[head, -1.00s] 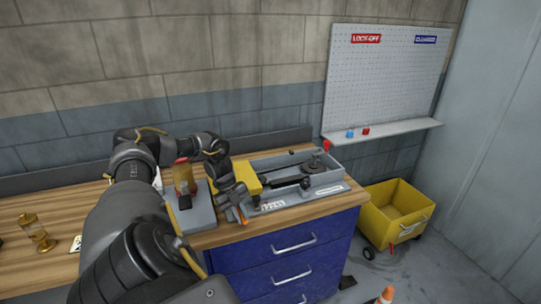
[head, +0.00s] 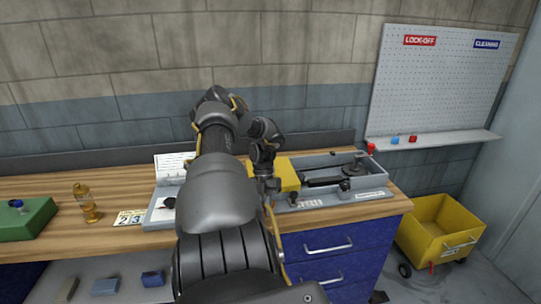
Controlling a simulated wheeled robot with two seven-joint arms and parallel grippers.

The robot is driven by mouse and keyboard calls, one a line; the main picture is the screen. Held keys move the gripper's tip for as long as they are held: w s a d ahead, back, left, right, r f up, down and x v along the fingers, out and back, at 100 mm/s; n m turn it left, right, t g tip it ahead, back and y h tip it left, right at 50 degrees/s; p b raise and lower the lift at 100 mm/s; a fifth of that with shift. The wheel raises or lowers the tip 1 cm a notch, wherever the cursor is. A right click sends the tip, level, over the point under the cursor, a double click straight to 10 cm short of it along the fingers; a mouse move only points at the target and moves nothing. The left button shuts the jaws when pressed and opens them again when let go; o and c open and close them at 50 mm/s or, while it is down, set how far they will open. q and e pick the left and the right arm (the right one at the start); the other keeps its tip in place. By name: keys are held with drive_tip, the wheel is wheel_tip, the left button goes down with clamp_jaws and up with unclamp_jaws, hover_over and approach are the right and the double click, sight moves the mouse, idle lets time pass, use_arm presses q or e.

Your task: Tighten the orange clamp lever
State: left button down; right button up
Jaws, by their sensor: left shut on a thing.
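The grey runout fixture (head: 335,192) lies on the right part of the wooden bench, with a yellow block (head: 287,174) at its left end and a dark bar along its middle. My left gripper (head: 268,191) is at the fixture's left front corner, beside the yellow block. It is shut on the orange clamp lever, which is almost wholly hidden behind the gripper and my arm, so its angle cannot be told. My right gripper is not in view.
A red knob (head: 371,148) stands at the fixture's back right. A yellow cart (head: 437,226) stands on the floor at right.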

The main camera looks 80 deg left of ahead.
use_arm(q)
drive_tip(key=shift+s+a, duration=0.1)
idle(0.4)
drive_tip(key=c, duration=1.4)
unclamp_jaws()
drive_tip(key=shift+s, duration=0.15)
drive_tip(key=shift+a+r, duration=0.1)
drive_tip(key=shift+a, duration=0.05)
drive_tip(key=b+v, duration=0.3)
drive_tip(key=v, duration=0.7)
drive_tip(key=shift+r, duration=0.3)
